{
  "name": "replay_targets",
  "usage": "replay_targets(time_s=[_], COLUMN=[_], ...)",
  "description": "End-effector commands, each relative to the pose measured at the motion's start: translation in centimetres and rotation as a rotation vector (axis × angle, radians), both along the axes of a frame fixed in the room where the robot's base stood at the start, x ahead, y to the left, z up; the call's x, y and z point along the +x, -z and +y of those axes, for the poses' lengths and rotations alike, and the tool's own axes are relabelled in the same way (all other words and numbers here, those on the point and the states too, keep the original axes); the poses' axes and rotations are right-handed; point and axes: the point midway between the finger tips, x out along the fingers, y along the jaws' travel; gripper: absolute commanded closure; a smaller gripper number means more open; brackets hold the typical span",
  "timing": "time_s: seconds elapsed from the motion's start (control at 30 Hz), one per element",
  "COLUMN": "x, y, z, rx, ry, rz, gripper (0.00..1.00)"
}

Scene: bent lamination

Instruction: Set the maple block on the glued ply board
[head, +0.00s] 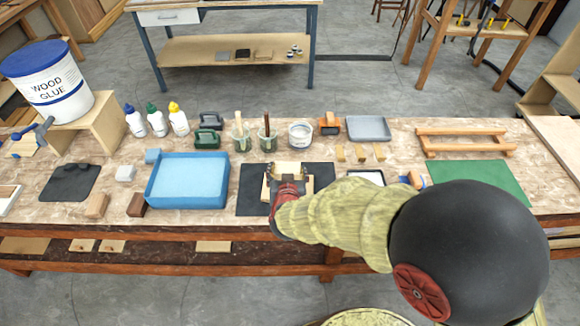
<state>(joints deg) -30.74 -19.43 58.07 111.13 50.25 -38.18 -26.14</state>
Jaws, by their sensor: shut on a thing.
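My gripper (290,174) is over the dark mat at the middle of the bench, its jaws shut on a pale wooden block (291,167) that looks like the maple block. The glued ply board (266,189) is a light tan piece on the dark mat, directly under the gripper and mostly hidden by it. I cannot tell whether the block touches the board or is held just above it.
A blue tray (188,181) stands left of the mat (251,193). A tan block (97,205) and a brown block (137,205) lie further left. Glue bottles, brush jars and a white tub (301,134) stand behind. A green mat (482,181) lies right.

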Motion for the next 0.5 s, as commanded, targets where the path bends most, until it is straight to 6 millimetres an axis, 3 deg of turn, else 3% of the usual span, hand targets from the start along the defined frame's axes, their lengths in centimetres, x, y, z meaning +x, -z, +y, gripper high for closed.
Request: replay_targets(time_s=[0.5], x=[0.1], y=[4.1], z=[0.0], rx=[0.002], ry=[0.001], rz=[-0.001], gripper=[0.65])
